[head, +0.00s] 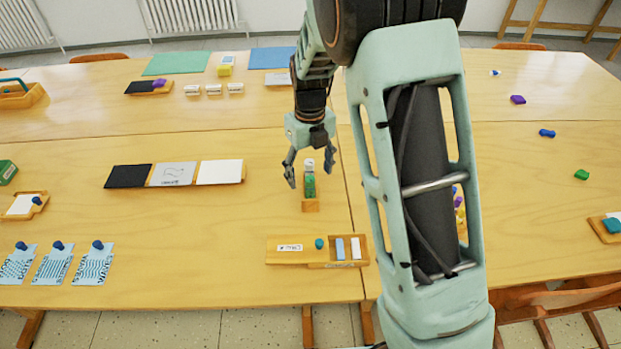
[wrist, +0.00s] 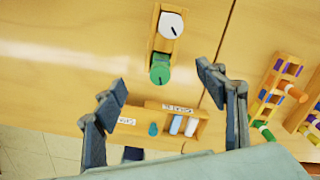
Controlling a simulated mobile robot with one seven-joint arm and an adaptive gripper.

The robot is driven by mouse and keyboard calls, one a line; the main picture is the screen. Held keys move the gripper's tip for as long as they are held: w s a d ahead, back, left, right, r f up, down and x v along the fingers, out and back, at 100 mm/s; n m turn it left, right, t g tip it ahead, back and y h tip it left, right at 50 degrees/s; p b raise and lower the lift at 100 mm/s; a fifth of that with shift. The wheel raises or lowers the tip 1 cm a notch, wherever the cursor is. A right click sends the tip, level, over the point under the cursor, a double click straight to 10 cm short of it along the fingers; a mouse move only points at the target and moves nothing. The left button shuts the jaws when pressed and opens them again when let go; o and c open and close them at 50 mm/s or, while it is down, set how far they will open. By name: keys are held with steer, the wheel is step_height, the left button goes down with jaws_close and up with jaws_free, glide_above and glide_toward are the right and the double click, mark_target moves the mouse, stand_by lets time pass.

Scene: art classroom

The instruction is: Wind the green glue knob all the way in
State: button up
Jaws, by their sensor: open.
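The green glue knob (wrist: 159,72) is round with a short dark mark on its face. It sits at the near end of a small wooden holder (wrist: 154,47) on the table. A white round part (wrist: 171,26) with a dark mark sits at the holder's far end. In the head view the green part (head: 309,187) shows on its wooden holder (head: 311,206), near the table seam. My gripper (head: 310,176) is open and empty, pointing down. In the wrist view its two fingers (wrist: 162,79) appear on either side of the knob, without visible contact. Their exact height above it is unclear.
A wooden box (head: 285,255) with a label, a teal knob and blue and white blocks lies nearer the front edge. A black, grey and white panel strip (head: 174,174) lies to the left. Wooden racks with coloured pieces (wrist: 272,92) stand right.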

steer(key=shift+f, duration=0.6)
steer(key=shift+c, duration=0.3)
steer(key=c, duration=1.5)
steer(key=n, duration=1.1)
steer(key=o, duration=1.6)
steer(key=shift+c, duration=0.2)
